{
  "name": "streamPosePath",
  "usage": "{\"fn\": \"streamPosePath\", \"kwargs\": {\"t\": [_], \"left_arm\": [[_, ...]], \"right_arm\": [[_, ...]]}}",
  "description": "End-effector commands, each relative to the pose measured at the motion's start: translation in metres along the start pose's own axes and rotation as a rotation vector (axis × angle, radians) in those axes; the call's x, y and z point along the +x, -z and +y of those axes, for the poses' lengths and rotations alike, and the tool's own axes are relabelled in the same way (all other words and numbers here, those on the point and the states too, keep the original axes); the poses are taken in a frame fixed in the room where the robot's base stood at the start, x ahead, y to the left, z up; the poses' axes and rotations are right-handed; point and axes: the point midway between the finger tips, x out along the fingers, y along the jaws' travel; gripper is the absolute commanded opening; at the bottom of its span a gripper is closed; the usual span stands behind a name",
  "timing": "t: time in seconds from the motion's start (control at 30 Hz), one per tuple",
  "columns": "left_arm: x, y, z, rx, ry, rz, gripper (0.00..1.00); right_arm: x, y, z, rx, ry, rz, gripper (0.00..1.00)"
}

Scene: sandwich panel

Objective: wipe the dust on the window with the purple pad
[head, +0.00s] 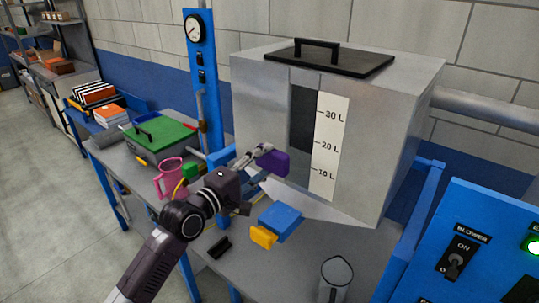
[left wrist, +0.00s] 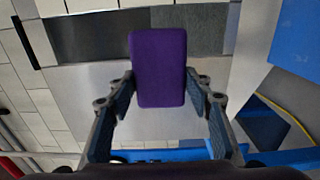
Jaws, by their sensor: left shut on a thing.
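The purple pad (head: 273,163) is held between the fingers of my left gripper (head: 262,158), in front of the grey metal tank (head: 265,115). The window (head: 302,115) is a dark upright strip on the tank's front, beside a white scale marked in litres. The pad is at the window's lower end; I cannot tell whether it touches. My right gripper is not in view.
A blue switch panel (head: 480,240) is right.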

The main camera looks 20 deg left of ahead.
Motion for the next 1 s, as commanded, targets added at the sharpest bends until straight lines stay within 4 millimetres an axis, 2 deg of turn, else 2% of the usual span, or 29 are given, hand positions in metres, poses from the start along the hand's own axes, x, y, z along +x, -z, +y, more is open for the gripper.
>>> {"fn": "streamPosePath", "kwargs": {"t": [0.37, 0.7, 1.0], "left_arm": [[-0.004, 0.0, 0.0, -0.001, -0.001, 0.0, 0.27], [-0.03, 0.0, 0.0, -0.001, 0.0, 0.001, 0.27], [-0.033, 0.0, 0.0, -0.001, -0.001, 0.0, 0.27]], "right_arm": [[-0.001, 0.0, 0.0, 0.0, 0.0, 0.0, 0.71], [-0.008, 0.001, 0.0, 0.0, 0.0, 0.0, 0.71], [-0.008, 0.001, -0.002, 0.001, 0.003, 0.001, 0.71]]}}
